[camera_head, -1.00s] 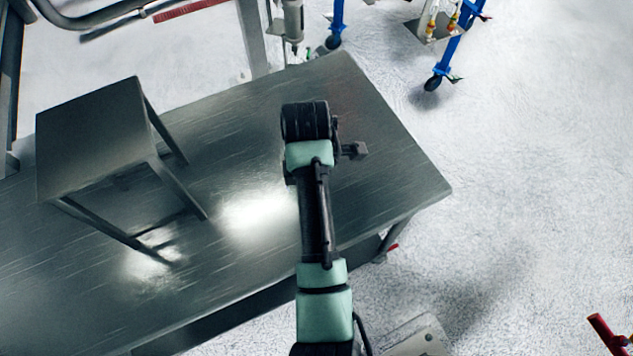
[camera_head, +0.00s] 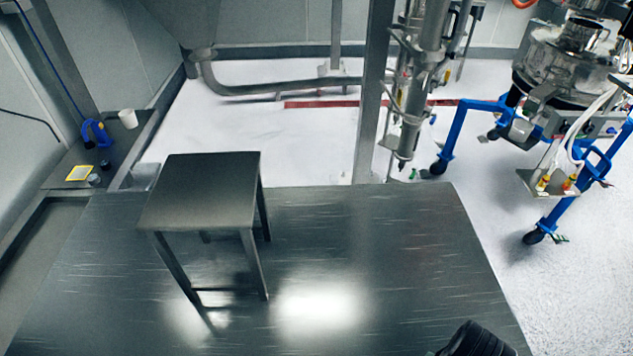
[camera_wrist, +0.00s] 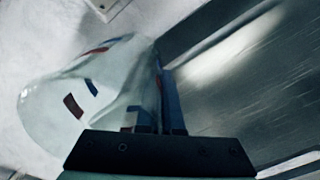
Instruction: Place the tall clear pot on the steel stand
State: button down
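The steel stand (camera_head: 200,190) is a square-topped, four-legged frame standing upright on the large steel table, left of centre in the head view. Its flat top is bare. The tall clear pot (camera_wrist: 95,95) shows in the wrist view as a see-through vessel with red and blue marks, lying tilted across the left half. My gripper (camera_wrist: 162,80) is shut on the pot's wall at its right side; part of the pot is hidden behind the gripper body. The pot and gripper tips are out of the head view; only a dark part of my arm shows at its bottom right.
The large steel table (camera_head: 390,250) is clear to the right of the stand. A steel post (camera_head: 375,100) and a hanging metal cylinder (camera_head: 410,120) stand behind it. A blue wheeled frame (camera_head: 455,130) is at the back right. A side bench (camera_head: 75,200) runs along the left.

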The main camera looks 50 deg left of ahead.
aim_at(204, 185)
jog(key=k+u, duration=0.1)
jog(key=u, duration=0.7)
